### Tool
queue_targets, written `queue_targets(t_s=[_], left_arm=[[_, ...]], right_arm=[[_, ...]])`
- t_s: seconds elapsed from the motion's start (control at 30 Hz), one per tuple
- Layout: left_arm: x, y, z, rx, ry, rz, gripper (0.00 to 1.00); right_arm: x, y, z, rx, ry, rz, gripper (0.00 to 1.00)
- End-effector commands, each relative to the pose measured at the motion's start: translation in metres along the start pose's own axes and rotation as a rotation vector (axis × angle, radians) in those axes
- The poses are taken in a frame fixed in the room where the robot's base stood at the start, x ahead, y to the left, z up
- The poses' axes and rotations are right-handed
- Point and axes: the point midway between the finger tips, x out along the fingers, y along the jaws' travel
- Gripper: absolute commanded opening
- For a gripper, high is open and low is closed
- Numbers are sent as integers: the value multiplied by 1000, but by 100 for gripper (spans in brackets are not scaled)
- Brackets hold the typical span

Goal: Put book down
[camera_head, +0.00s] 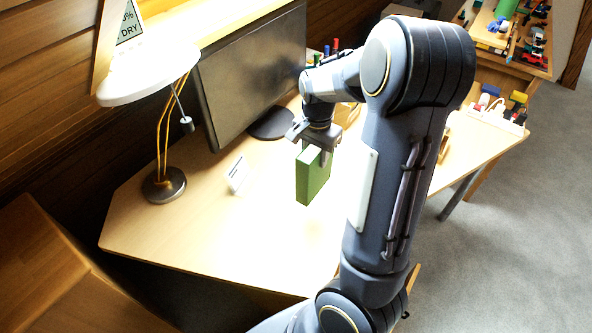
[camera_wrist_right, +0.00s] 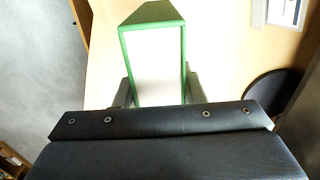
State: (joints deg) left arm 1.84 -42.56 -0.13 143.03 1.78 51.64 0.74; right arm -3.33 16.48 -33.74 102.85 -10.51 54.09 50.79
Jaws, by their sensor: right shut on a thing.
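A green book (camera_head: 313,176) hangs upright from my right gripper (camera_head: 322,150) in the head view, over the wooden desk (camera_head: 240,225). The gripper is shut on the book's upper part. In the right wrist view the green book (camera_wrist_right: 152,50) sticks out beyond the dark gripper body, its white page edges facing the camera. The gripper's fingers (camera_wrist_right: 155,92) show on both sides of it. Whether the book's lower edge touches the desk cannot be told. My left gripper is not in view.
A monitor (camera_head: 250,75) on a round base stands behind the book. A lamp (camera_head: 164,185) and a small white item (camera_head: 237,174) are to the left. The desk's front left is clear. A power strip (camera_head: 497,118) lies at the right end.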

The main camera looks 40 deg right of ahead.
Motion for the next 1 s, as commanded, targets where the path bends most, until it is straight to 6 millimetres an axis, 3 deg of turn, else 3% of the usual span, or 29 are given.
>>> queue_targets(t_s=[0.1,0.33,0.57,0.8,1.0], left_arm=[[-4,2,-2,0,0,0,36],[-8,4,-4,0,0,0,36],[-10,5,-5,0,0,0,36],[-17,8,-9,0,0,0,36],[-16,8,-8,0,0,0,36]], right_arm=[[19,-22,10,-3,-1,5,0],[51,-48,20,-1,0,0,0],[67,-59,25,0,0,0,0],[94,-57,24,1,0,-1,0],[95,-58,24,1,1,-3,0]])
